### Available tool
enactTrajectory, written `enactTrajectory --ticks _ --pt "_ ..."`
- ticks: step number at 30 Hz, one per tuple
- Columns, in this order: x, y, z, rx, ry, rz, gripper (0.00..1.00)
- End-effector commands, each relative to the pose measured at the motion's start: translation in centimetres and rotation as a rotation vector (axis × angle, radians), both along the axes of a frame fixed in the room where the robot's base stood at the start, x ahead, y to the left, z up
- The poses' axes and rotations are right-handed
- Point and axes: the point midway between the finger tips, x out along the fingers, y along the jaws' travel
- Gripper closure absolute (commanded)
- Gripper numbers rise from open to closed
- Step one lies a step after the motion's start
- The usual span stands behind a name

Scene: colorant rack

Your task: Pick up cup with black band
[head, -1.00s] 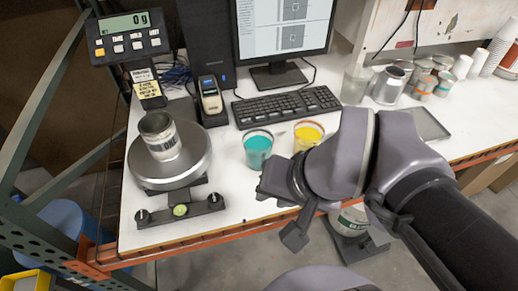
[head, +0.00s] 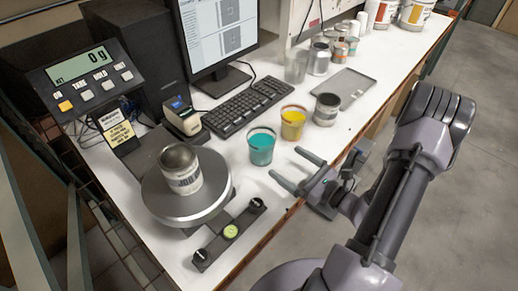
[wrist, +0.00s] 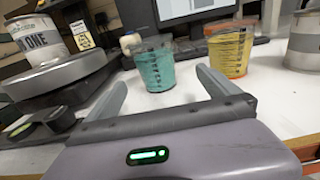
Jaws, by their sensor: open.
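A clear cup of teal liquid (head: 262,147) and a cup of yellow liquid (head: 292,124) stand upright on the white bench. In the wrist view, the teal cup (wrist: 155,66) is beyond the fingertips, between their lines, and the yellow cup (wrist: 230,50) is to its right. Dark markings show on both; I cannot tell which cup has a black band. A metal can with a pale label (head: 326,110) stands right of the yellow cup. My gripper (head: 286,162) is open and empty at the bench's front edge, pointing at the teal cup without touching it.
A labelled can (head: 181,172) sits on the round scale pan (head: 160,206) at left. The scale display (head: 80,81), keyboard (head: 248,106) and monitor (head: 222,35) are behind. A flat tray (head: 345,87) and several containers stand at the back right. Bench between gripper and teal cup is clear.

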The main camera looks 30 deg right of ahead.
Motion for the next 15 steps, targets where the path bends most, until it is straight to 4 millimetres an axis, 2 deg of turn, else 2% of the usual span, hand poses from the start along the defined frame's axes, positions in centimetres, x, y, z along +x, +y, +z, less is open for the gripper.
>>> enactTrajectory --ticks 3,6,11,15 --pt "2.5 1.1 -0.1 -0.002 -0.001 0.005 0.0" --pt "4.1 1.6 -0.1 -0.001 0.0 0.005 0.0" --pt "5.5 2.2 -0.1 -0.001 0.0 0.004 0.0" --pt "7.9 3.8 -0.7 -0.002 -0.002 0.007 0.0"
